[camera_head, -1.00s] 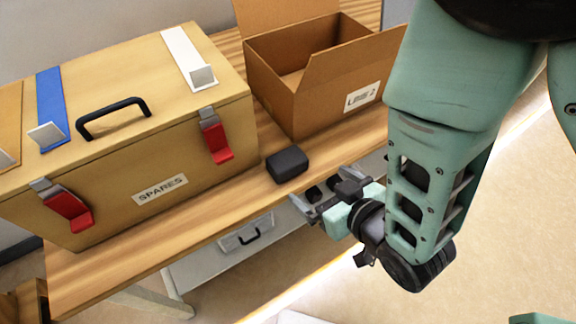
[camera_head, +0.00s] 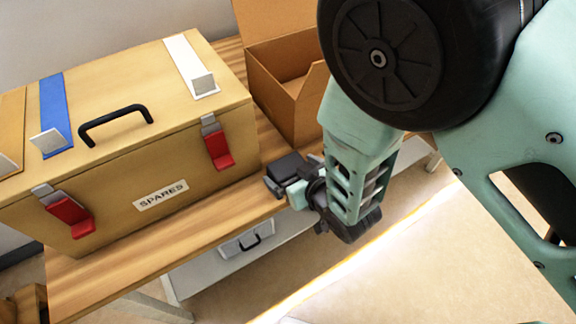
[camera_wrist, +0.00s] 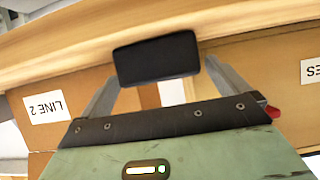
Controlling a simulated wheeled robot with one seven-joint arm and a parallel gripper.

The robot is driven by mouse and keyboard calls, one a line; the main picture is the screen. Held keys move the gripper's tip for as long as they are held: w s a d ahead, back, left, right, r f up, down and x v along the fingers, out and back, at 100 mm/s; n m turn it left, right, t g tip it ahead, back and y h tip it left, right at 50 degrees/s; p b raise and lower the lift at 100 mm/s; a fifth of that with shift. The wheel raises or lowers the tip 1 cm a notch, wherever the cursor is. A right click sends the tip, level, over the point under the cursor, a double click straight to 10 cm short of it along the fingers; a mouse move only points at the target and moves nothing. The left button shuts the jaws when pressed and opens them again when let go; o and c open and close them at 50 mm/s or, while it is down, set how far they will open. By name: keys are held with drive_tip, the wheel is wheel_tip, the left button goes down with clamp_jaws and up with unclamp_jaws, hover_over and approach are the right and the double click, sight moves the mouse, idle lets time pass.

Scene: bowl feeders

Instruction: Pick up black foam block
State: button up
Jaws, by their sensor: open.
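The black foam block (camera_head: 289,166) lies on the wooden table (camera_head: 160,238) near its front edge, right of the spares case. It also shows in the wrist view (camera_wrist: 156,59) as a dark rounded block, upside down in that picture. My gripper (camera_head: 273,186) is at the block's near side. In the wrist view my gripper (camera_wrist: 158,80) is open, with one finger reaching toward each end of the block.
A tan case (camera_head: 120,180) marked SPARES, with red latches, stands left of the block. An open cardboard box (camera_head: 272,90) stands behind it, partly hidden by my arm; its LINE 2 label (camera_wrist: 46,106) shows in the wrist view. A grey drawer (camera_head: 247,240) sits under the table.

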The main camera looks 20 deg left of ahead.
drive_tip(key=shift+x, duration=1.45)
drive_tip(key=c, duration=0.9)
drive_tip(key=shift+r, duration=0.15)
